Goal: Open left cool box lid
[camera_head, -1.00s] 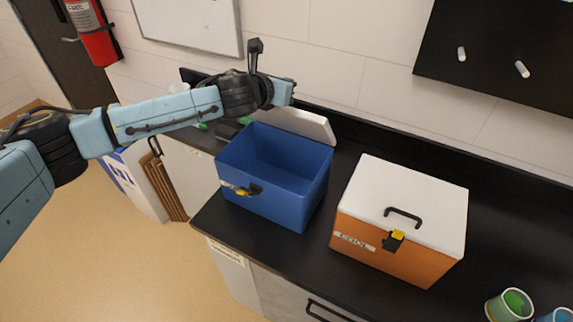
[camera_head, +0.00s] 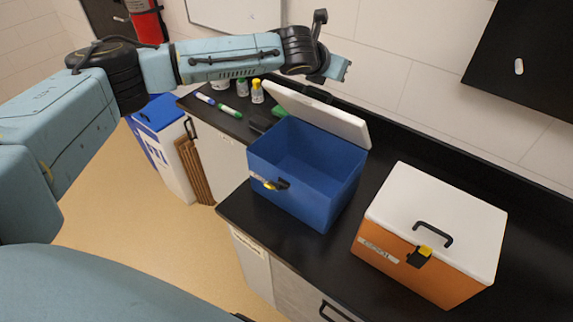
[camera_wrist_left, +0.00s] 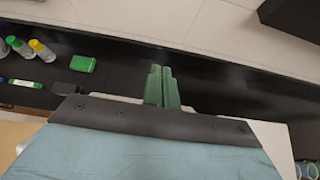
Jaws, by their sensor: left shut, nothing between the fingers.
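The left cool box (camera_head: 300,195) is blue and stands on the black counter, its inside visible and empty. Its white lid (camera_head: 325,118) is open, tilted up at the back of the box. In the left wrist view, part of the white lid (camera_wrist_left: 277,143) shows behind my wrist housing. My left gripper (camera_head: 342,70) is above and behind the raised lid, apart from it in the head view. In the left wrist view, the green fingers of my left gripper (camera_wrist_left: 161,72) are together with nothing between them. My right gripper is in neither view.
An orange cool box (camera_head: 410,262) with a closed white lid (camera_head: 440,215) stands to the right. A wall runs behind the counter.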

